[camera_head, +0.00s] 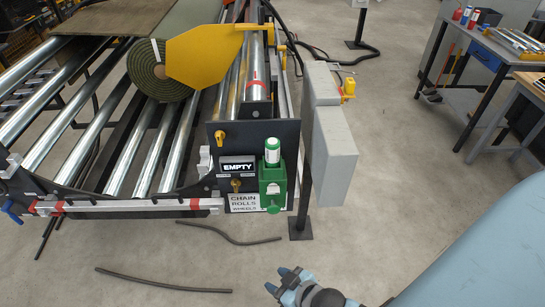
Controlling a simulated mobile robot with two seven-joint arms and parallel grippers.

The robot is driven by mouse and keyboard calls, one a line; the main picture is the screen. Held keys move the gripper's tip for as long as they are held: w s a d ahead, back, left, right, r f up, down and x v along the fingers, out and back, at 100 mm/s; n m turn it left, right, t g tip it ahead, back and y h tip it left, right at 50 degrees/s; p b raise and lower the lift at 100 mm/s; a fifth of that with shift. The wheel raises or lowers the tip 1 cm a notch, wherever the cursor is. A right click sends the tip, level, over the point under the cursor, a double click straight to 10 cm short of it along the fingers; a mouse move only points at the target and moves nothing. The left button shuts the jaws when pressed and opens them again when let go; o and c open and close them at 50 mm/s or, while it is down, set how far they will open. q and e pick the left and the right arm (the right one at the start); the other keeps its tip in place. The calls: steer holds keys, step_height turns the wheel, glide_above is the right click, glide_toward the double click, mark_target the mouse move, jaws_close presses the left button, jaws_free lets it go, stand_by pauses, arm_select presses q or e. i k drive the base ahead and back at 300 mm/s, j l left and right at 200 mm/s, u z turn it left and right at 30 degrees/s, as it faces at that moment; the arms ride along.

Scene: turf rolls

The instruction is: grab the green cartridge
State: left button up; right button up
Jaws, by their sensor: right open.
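The green cartridge (272,151), with a white band, stands upright in a green holder (265,187) on the front panel of the roller machine. Its lower part is hidden in the holder. My right gripper (281,281) is at the bottom of the head view, below and slightly right of the holder in the picture, apart from it. Its blue-tipped fingers are open, and nothing shows between them. My left gripper is not in view.
A sign reading EMPTY (238,167) is left of the cartridge. A grey box (334,150) on a dark post stands close on the right. A turf roll (150,70) lies on the metal rollers behind a yellow plate (203,58). Black hoses (165,281) lie on the floor.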

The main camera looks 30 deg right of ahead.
mark_target(271, 144)
steer(key=z, duration=0.35)
steer(key=i+j+z, duration=0.6)
steer(key=j+z, duration=0.2)
